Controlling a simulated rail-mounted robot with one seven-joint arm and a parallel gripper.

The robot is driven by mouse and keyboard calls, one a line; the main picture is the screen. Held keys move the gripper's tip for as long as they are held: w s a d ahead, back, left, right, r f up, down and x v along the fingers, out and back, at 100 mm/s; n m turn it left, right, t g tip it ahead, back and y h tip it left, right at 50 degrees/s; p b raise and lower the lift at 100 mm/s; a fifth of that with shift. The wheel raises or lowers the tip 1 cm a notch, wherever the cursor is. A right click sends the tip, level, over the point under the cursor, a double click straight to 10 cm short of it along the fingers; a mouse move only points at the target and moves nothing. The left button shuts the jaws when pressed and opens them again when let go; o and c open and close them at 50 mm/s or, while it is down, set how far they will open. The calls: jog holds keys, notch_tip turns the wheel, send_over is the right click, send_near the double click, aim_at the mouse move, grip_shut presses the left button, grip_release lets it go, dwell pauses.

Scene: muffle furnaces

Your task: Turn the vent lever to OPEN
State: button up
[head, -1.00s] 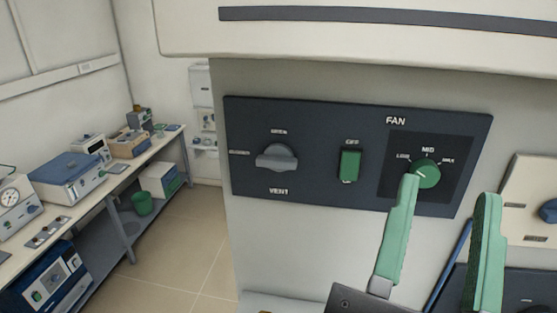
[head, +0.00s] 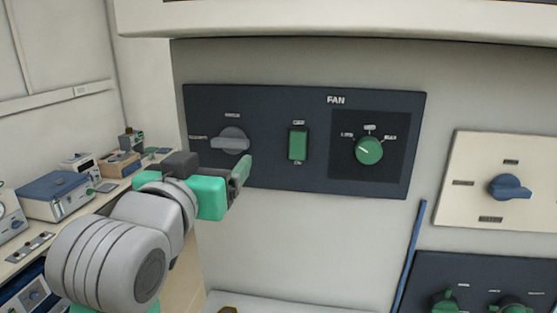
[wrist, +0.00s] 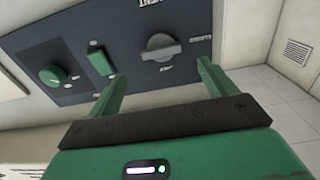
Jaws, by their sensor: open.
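The vent lever is a grey knob (head: 231,140) with a raised handle on the left of the dark panel (head: 265,105). Its handle lies roughly left-right, with a small blurred label above it and another to its left. My gripper (head: 241,172) is below the lever in the head view, open and empty, partly seen side-on. In the wrist view, which is upside down, the lever (wrist: 160,46) appears between the directions of the two spread green fingers (wrist: 160,70), just beyond their tips. No contact is visible. My gripper hides the panel area below the lever.
A green rocker switch (head: 298,145) and a green fan knob (head: 369,151) sit to the right on the same panel. A cream panel with a blue knob (head: 510,187) is further right. A bench with instruments (head: 55,195) stands at left. A ledge (head: 260,302) lies below.

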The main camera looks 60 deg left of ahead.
aim_at(228, 144)
jog(key=p+x, duration=0.2)
jog(key=x, duration=0.4)
jog(key=shift+w+a, duration=0.2)
jog(key=shift+a, duration=0.2)
jog(key=shift+w+a, duration=0.3)
jog(key=shift+w, duration=0.05)
jog(key=c, duration=1)
